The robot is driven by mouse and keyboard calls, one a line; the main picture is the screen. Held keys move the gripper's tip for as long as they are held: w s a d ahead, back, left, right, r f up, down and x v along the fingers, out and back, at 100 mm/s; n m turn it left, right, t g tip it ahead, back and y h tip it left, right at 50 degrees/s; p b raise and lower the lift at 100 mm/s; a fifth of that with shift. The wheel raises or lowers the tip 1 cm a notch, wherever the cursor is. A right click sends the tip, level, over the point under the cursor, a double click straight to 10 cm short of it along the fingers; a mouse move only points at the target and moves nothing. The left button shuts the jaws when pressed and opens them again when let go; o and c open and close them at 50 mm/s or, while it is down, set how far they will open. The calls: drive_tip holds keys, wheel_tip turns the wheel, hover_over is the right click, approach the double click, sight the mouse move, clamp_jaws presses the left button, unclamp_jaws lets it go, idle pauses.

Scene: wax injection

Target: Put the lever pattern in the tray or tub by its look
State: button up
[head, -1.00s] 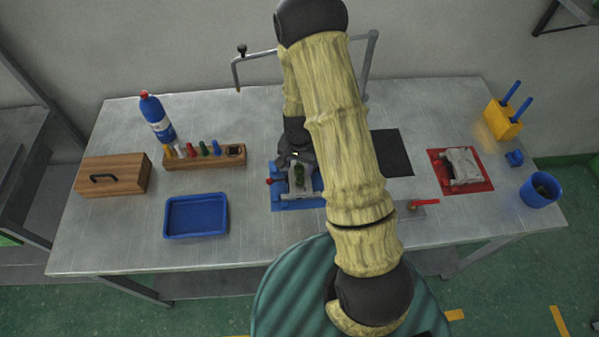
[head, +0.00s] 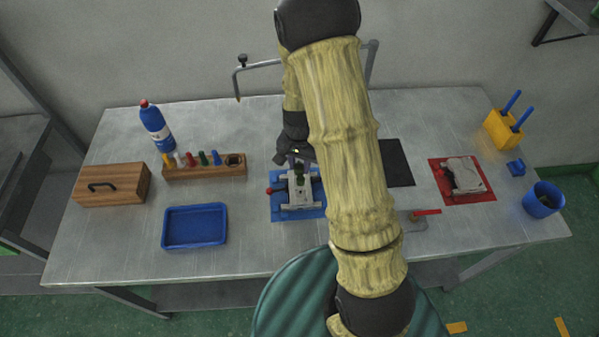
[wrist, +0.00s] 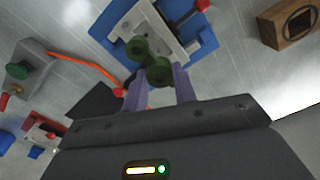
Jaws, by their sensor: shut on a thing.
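The green lever pattern (wrist: 158,72) has two round ends and shows between the purple fingers of my gripper (wrist: 157,88) in the wrist view. My gripper is shut on it. In the head view my gripper (head: 296,157) is over the far side of the grey die (head: 302,193) on a blue mat. The pattern shows there as a small dark green spot (head: 299,170); its clearance above the die is hard to judge. An empty blue tray (head: 195,226) lies at the left front. A blue tub (head: 541,207) stands at the far right with something dark inside.
A wooden box (head: 113,184), a blue bottle (head: 157,129) and a wooden rack (head: 204,172) of coloured pieces stand left. A red mat (head: 468,195) with another die, a yellow holder (head: 502,130) and a red-handled tool (head: 425,212) are right. Bare table lies between tray and die.

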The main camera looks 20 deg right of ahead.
sight(299, 166)
drive_tip(key=shift+r, duration=2.35)
drive_tip(key=shift+f, duration=0.15)
